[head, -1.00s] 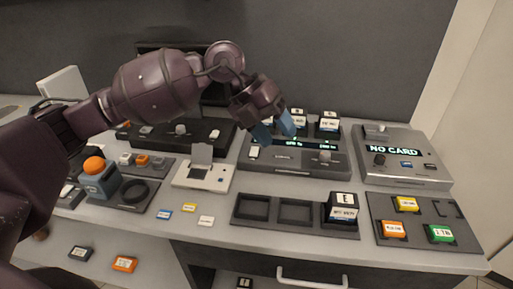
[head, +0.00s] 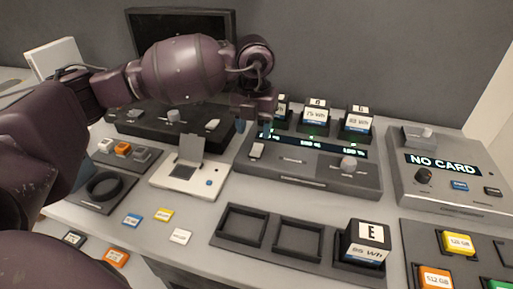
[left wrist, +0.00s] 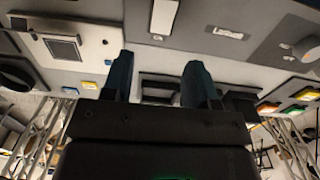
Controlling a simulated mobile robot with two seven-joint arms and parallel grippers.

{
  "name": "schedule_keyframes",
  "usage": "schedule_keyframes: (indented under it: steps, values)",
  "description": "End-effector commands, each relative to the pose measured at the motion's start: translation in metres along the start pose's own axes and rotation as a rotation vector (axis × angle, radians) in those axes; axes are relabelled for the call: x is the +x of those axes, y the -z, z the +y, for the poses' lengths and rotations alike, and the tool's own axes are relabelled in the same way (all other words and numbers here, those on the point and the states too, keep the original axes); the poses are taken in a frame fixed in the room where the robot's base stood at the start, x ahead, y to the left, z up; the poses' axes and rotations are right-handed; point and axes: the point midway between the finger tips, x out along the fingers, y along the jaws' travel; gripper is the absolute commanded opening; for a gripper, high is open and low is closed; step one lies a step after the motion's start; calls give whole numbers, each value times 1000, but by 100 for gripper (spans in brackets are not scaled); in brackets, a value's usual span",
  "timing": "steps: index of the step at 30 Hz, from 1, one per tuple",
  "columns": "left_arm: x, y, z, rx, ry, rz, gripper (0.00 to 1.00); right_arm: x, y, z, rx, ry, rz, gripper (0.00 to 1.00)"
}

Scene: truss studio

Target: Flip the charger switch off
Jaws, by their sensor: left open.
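The charger (head: 310,177) is a dark grey sloped console with lit displays and battery blocks standing along its back. Its small white switch (head: 257,150) sits at the left end of the front panel, and a round knob (head: 348,166) is at the right. The left gripper (head: 254,127) is just behind and above the switch, apart from it, its blue fingertips partly hidden. In the left wrist view the gripper (left wrist: 160,82) is open and empty, with the white switch (left wrist: 163,15) beyond the fingers near the top edge. Whether the switch is on or off is unclear. My right gripper is out of view.
A card reader (head: 445,172) reading NO CARD stands right. A white device with a raised lid (head: 187,181) is left of the charger. In front is a tray (head: 270,240) with battery E (head: 367,243) in its right slot. Small coloured cards lie on the desk.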

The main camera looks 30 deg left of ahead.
Motion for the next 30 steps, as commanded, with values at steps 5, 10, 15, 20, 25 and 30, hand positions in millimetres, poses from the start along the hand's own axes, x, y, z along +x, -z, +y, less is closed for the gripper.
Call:
schedule_keyframes:
  steps: [5,10,15,20,25,30]
  values:
    - [36,0,0,0,-2,6,53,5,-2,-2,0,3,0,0]
    - [55,0,0,0,-1,4,53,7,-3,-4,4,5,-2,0]
    - [64,0,0,1,1,2,53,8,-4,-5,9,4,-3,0]
    - [65,0,0,1,1,1,53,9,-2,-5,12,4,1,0]
    - [65,0,0,1,1,1,52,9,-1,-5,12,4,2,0]
    - [65,0,0,1,1,1,26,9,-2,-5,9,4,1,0]
